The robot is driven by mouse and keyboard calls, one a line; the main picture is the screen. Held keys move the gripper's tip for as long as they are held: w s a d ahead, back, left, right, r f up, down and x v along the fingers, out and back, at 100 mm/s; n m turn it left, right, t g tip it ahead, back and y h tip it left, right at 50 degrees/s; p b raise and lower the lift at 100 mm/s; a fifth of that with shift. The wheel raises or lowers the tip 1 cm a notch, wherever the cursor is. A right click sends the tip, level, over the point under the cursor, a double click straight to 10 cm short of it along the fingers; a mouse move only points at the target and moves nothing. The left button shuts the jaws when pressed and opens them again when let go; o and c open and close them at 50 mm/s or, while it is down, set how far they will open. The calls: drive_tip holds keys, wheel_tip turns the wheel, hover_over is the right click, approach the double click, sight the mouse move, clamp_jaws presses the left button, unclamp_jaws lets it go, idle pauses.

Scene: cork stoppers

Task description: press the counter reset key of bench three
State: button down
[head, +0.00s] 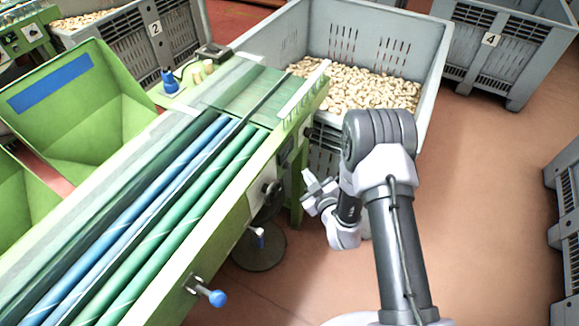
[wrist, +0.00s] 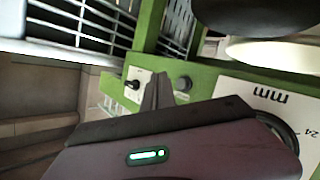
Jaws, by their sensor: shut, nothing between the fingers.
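A green bench (head: 232,215) with blue and green rollers fills the left of the head view. Its number does not show. In the wrist view, a white plate with a small black switch (wrist: 133,84) sits on the bench's green side, with a round dark knob (wrist: 183,83) to its right. I cannot tell which of these, if either, is the counter reset key. My gripper (head: 310,187) is shut and empty, beside the bench's end side in the head view. In the wrist view its fingertips (wrist: 157,78) appear between switch and knob; contact cannot be told.
A grey crate of corks (head: 430,75) stands behind the bench's end. Crates marked 2 (head: 130,48) and 4 (head: 470,65) stand farther back. A blue-tipped lever (head: 217,298) and a black handwheel (head: 272,192) stick out from the bench side.

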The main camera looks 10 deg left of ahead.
drive_tip(key=shift+s+d, duration=0.2)
drive_tip(key=shift+d, duration=0.3)
drive_tip(key=shift+s+d, duration=0.15)
drive_tip(key=shift+d, duration=0.35)
